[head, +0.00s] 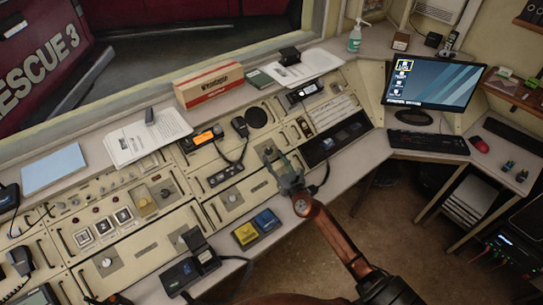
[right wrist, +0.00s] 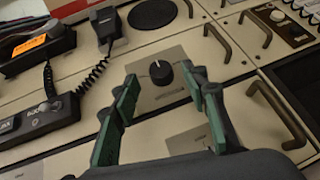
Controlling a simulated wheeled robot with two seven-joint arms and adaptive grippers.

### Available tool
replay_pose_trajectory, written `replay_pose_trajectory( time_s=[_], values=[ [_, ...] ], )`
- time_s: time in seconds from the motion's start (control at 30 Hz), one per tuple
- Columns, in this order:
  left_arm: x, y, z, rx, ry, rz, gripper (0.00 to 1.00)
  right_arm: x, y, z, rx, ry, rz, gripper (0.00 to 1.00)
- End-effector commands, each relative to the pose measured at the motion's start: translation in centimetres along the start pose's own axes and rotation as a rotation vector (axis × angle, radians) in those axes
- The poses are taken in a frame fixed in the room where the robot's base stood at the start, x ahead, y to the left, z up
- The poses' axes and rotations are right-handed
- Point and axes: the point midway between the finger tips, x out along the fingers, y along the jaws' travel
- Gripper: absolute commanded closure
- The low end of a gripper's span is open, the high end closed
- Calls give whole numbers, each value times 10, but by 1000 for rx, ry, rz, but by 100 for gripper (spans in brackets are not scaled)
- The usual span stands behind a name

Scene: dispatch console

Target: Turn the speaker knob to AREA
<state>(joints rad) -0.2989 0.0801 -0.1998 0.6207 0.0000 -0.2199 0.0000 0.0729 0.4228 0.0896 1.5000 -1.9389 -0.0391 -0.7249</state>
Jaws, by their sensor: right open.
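A round black knob (right wrist: 153,73) with a white pointer line sits on a silver plate (right wrist: 174,97) in the right wrist view. Its pointer faces roughly up in that picture. The small print on the plate is too blurred to read. My right gripper (head: 282,162) is open above the console in the head view. In the right wrist view its green-padded fingers stand on either side of the knob, with gaps, and hold nothing. In the head view the gripper covers the area around the knob. My left gripper is not clearly in view.
A round speaker grille (head: 256,117) and a corded handset (head: 240,127) are beyond the knob. Metal handles (right wrist: 217,44) stand up from the panels nearby. Yellow (head: 245,234) and blue (head: 266,220) boxes and a desk phone (head: 190,266) are on the near ledge.

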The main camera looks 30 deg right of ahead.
Motion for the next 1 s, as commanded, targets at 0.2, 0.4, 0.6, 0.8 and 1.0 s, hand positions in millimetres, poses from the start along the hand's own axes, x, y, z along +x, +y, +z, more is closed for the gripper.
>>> replay_pose_trajectory(
  time_s=[0.2, 0.4, 0.6, 0.8, 1.0],
  values=[
    [4, 0, 3, 0, -4, 1, 60, 20, 0, 0, 0, 0, 0, 59],
    [4, 1, 3, 0, -4, 1, 60, 22, 0, 0, 1, 0, 0, 59],
    [4, 1, 3, 0, -5, 1, 60, 22, 0, 0, 1, 0, 0, 66],
    [4, 1, 3, 0, -5, 1, 60, 21, 0, 0, 2, 0, 0, 80],
    [4, 1, 3, 0, -5, 1, 60, 21, 0, 0, 2, -1, 0, 93]
  ],
)
